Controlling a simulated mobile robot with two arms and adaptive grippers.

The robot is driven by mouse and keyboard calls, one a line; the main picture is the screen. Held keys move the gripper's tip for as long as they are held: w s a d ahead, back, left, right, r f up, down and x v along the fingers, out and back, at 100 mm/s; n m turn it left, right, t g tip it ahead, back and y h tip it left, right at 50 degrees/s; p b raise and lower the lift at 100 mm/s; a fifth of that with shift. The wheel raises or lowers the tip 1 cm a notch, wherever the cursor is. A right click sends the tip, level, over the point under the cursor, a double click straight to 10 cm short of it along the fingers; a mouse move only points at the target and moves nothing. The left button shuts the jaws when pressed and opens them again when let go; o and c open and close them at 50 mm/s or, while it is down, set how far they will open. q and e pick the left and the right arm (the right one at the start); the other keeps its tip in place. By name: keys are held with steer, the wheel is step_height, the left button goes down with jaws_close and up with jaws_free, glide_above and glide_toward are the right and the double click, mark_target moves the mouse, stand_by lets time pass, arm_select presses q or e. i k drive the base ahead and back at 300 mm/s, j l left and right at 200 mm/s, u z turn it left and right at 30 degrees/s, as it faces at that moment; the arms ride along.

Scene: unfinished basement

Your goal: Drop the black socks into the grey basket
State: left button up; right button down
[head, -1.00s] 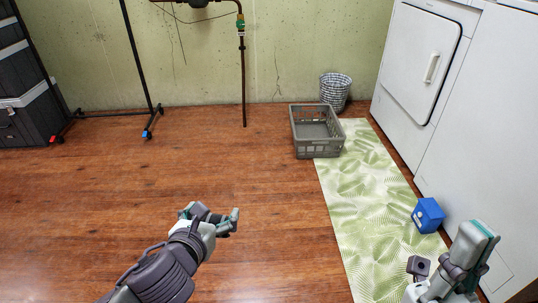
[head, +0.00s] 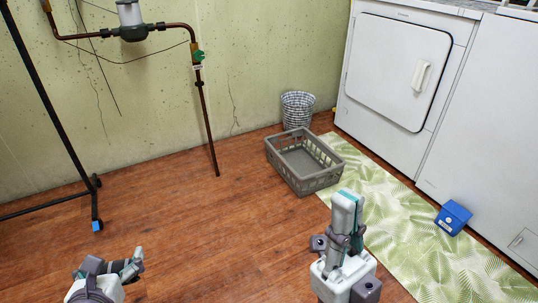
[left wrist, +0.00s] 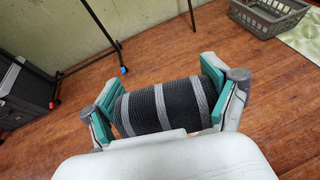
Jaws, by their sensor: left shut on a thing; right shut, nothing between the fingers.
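The black socks (left wrist: 165,104), a rolled dark bundle with grey stripes, sit between the fingers of my left gripper (left wrist: 163,107) in the left wrist view. The grey basket (head: 303,163) stands on the wood floor, ahead and to the right of my left gripper. It looks empty and also shows at the top right of the left wrist view (left wrist: 268,17). My right gripper (head: 346,215) is shut and empty, in front of the basket.
A checked wire bin (head: 298,110) stands behind the basket by the wall. A leaf-patterned mat (head: 395,215) lies to the right, with a blue box (head: 453,217) at its edge. White machines (head: 400,75) line the right side. A black rack (head: 50,110) stands left. Wood floor is open between.

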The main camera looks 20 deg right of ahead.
mark_target(298, 170)
steer(key=i+l, duration=0.15)
steer(key=i, duration=0.65)
steer(key=i+l, duration=0.1)
steer(key=i, duration=0.7)
steer(key=i+l, duration=0.15)
steer(key=l, duration=0.25)
steer(key=i+l, duration=0.1)
steer(key=l, duration=0.3)
steer(key=i+l, duration=0.15)
steer(key=l, duration=0.25)
steer(key=i+l, duration=0.1)
steer(key=l, duration=0.35)
steer(key=i+l, duration=0.15)
steer(key=l, duration=0.25)
steer(key=i+l, duration=0.1)
steer(key=l, duration=0.3)
steer(key=i+l, duration=0.15)
steer(key=l, duration=0.25)
